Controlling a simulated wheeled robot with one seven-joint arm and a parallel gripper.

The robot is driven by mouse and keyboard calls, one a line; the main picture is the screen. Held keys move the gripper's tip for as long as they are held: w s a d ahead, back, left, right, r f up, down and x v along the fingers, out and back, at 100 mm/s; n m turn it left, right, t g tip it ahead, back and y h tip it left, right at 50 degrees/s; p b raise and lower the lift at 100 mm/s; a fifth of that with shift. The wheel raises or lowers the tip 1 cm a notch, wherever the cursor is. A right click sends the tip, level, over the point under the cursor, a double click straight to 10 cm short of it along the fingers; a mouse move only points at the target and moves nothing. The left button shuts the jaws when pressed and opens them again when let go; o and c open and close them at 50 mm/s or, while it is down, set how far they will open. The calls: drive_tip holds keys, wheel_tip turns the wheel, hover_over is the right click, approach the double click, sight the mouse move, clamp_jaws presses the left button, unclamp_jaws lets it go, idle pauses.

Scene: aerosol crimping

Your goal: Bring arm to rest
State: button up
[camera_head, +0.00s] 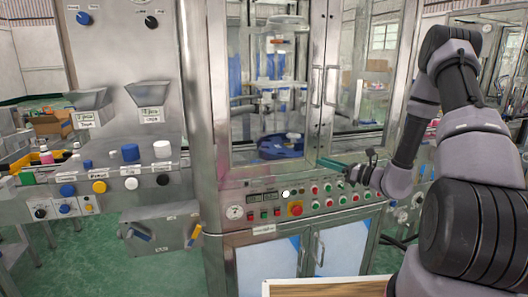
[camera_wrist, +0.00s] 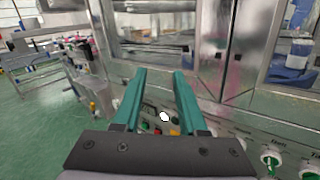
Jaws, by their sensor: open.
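My arm comes in from the right in the head view and bends toward the machine's control panel (camera_head: 300,204). My gripper (camera_head: 322,161) is at its end, in front of the machine's lower door edge and just above the panel. In the wrist view, my gripper's two teal fingers (camera_wrist: 158,80) stand apart with nothing between them. Panel buttons show behind and between the fingers, including a white button (camera_wrist: 165,117). I cannot tell the exact gap between the fingertips and the machine.
The steel machine has glass doors with long handles (camera_head: 316,87). A side panel with colored knobs and caps (camera_head: 130,152) stands at left, with two small hoppers (camera_head: 148,93) above. A wooden-topped surface (camera_head: 325,287) is at the bottom. Green floor (camera_head: 160,272) is open at lower left.

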drive_tip(key=s+a+r+n+g+h, duration=0.1)
drive_tip(key=s+a+r+n+g, duration=0.3)
drive_tip(key=s+r+n+g, duration=0.25)
drive_tip(key=s+a+r+n+g+h, duration=0.1)
drive_tip(key=s+a+r+n+g, duration=0.35)
drive_tip(key=s+r+n, duration=0.35)
drive_tip(key=s+d+r+n+t+h, duration=0.6)
drive_tip(key=s+d+r+n+h, duration=0.3)
drive_tip(key=s+r, duration=0.3)
drive_tip(key=shift+s+d+r+t+h, duration=0.3)
drive_tip(key=shift+s+d+h, duration=0.55)
drive_tip(key=shift+s, duration=0.35)
clamp_jaws()
